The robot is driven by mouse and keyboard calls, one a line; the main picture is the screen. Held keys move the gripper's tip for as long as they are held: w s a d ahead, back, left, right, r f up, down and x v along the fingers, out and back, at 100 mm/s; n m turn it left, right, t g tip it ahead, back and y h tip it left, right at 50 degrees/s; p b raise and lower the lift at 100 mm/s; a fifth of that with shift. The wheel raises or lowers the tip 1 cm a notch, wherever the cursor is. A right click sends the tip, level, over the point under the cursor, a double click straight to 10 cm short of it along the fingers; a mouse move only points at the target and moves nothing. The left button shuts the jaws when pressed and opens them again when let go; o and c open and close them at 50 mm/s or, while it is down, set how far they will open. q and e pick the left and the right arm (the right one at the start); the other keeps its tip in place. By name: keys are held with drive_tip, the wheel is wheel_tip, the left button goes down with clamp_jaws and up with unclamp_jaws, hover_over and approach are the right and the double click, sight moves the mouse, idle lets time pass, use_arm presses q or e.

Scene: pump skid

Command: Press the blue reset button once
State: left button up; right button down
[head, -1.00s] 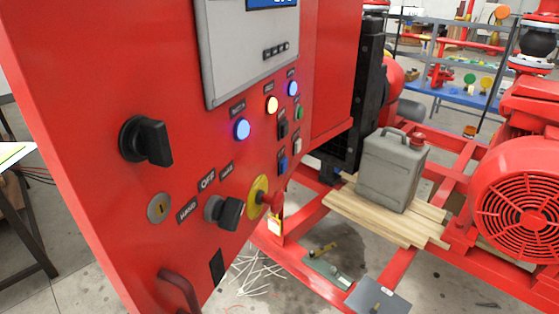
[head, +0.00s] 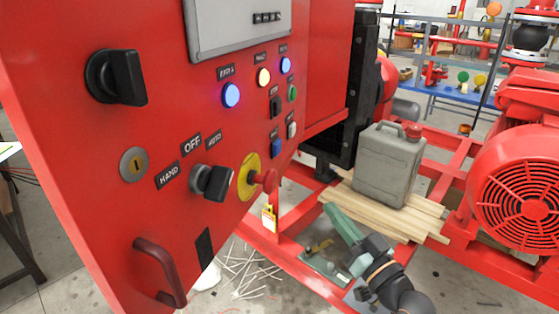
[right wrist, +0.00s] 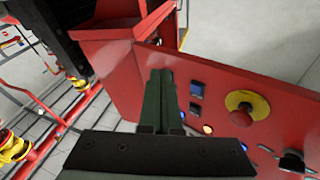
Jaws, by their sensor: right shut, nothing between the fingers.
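My left gripper is not in view.
A red mushroom button on a yellow ring (head: 249,178) and a black selector knob (head: 212,182) stick out left of the blue button. Round blue lamps (head: 231,95) glow above. A handle (head: 162,270) juts out lower left. A grey canister (head: 388,165) stands on planks at right.

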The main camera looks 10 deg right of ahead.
sight(277, 148)
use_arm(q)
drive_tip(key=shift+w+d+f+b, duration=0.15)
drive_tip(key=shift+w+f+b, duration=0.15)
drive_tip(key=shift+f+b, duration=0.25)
use_arm(e)
wheel_tip(277, 148, up, 11)
drive_tip(key=t+y, duration=0.2)
drive_tip(key=shift+d+t, duration=0.4)
drive_tip(key=shift+d, duration=0.05)
use_arm(q)
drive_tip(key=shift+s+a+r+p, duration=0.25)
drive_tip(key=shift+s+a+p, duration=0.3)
drive_tip(key=shift+p, duration=0.35)
use_arm(e)
drive_tip(key=w+a, duration=0.4)
drive_tip(key=a, duration=0.3)
drive_tip(key=shift+w+a, duration=0.25)
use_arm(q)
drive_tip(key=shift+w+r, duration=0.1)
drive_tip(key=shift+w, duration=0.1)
use_arm(e)
drive_tip(key=shift+f, duration=0.1)
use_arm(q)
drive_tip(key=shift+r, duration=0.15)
use_arm(e)
drive_tip(key=shift+w+a, duration=0.2)
drive_tip(key=shift+a, duration=0.2)
